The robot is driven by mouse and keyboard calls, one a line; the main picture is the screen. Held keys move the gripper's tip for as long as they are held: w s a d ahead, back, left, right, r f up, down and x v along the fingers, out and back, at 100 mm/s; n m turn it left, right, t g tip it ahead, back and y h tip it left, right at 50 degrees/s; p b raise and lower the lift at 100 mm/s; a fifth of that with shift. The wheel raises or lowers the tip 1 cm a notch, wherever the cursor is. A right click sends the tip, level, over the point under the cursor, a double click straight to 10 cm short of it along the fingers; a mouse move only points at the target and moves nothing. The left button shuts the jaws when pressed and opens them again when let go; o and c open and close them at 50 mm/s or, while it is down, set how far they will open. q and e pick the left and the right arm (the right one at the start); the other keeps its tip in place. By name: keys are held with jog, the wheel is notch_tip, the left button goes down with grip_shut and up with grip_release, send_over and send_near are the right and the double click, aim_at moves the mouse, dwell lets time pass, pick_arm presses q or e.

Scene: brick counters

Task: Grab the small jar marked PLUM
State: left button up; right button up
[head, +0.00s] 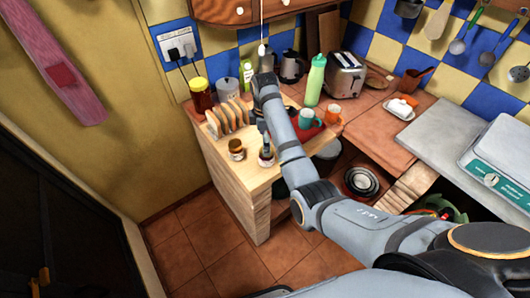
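Two small jars with dark lids stand near the front of the wooden counter top (222,160): a left jar (236,152) and a right jar (265,160). I cannot read their labels, so I cannot tell which is marked PLUM. My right arm reaches in from the right. My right gripper (266,142) points down right above the right jar and partly hides its top. The fingers are small and dark, and I cannot tell whether they touch the jar or are closed. My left gripper is not in view.
A toast rack (229,118) stands behind the jars. A yellow-lidded jar (201,97), a green bottle (315,80), a toaster (345,75) and a teal mug (306,118) on a red mat stand around. Scales (497,165) stand at the right. The counter's front left is clear.

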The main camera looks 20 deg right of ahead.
jog(key=f, duration=0.3)
jog(key=shift+s+f, duration=0.2)
jog(key=shift+f, duration=0.2)
jog(key=shift+w+d+f+p, duration=0.1)
jog(key=shift+d+f+p, duration=0.05)
jog(key=shift+f+p, duration=0.65)
notch_tip(320, 180, down, 4)
jog(key=shift+d+r, duration=0.15)
jog(key=c, duration=0.5)
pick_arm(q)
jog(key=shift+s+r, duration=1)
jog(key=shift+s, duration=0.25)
pick_arm(e)
jog(key=c, duration=1)
